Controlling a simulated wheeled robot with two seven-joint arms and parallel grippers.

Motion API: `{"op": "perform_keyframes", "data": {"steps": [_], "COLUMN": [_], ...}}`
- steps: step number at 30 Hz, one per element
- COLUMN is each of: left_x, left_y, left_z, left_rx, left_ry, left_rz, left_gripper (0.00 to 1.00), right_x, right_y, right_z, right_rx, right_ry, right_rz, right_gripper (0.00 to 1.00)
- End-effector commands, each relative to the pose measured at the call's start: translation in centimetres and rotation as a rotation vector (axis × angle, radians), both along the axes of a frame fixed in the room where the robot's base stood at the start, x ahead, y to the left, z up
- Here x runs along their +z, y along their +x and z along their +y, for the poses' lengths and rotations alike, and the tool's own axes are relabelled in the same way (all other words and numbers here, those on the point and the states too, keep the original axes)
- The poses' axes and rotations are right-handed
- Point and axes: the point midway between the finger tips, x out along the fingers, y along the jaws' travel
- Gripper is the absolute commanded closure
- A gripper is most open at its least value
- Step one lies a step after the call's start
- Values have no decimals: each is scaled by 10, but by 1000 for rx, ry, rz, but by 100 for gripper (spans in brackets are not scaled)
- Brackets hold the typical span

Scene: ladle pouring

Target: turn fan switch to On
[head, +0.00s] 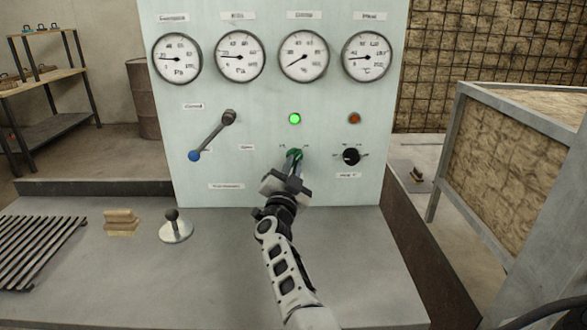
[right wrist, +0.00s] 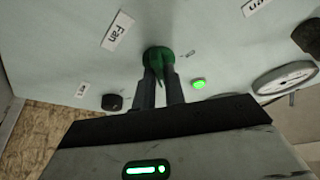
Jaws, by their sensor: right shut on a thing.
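The fan switch (head: 294,152) is a green rotary knob on the pale panel, under a lit green lamp (head: 294,118). In the right wrist view the green knob (right wrist: 158,56) sits between my fingertips, near a label reading "Fan" (right wrist: 118,30). My right gripper (head: 292,162) is shut on the knob, with its fingers (right wrist: 158,82) on either side of it. The fingers and wrist cover part of the knob in the head view, and I cannot read its exact setting. My left gripper is not in view.
A small joystick (head: 174,226), a wooden block (head: 121,222) and a slatted grate (head: 38,250) are on the grey desktop (head: 215,285).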

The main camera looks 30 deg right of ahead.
Motion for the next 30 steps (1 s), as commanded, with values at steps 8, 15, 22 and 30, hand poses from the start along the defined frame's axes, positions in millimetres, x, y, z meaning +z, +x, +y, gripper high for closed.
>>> {"op": "perform_keyframes", "data": {"steps": [8, 15, 22, 30], "left_x": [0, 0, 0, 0], "left_y": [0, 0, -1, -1], "left_z": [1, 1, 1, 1], "left_rx": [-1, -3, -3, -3], "left_ry": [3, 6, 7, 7], "left_rz": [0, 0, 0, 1], "left_gripper": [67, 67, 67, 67], "right_x": [0, 0, 0, 0], "right_y": [1, 1, 1, 1], "right_z": [2, 2, 2, 2], "right_rx": [2, 1, 1, 1], "right_ry": [117, 154, 160, 160], "right_rz": [-68, -91, -95, -94], "right_gripper": [100, 100, 100, 66]}}
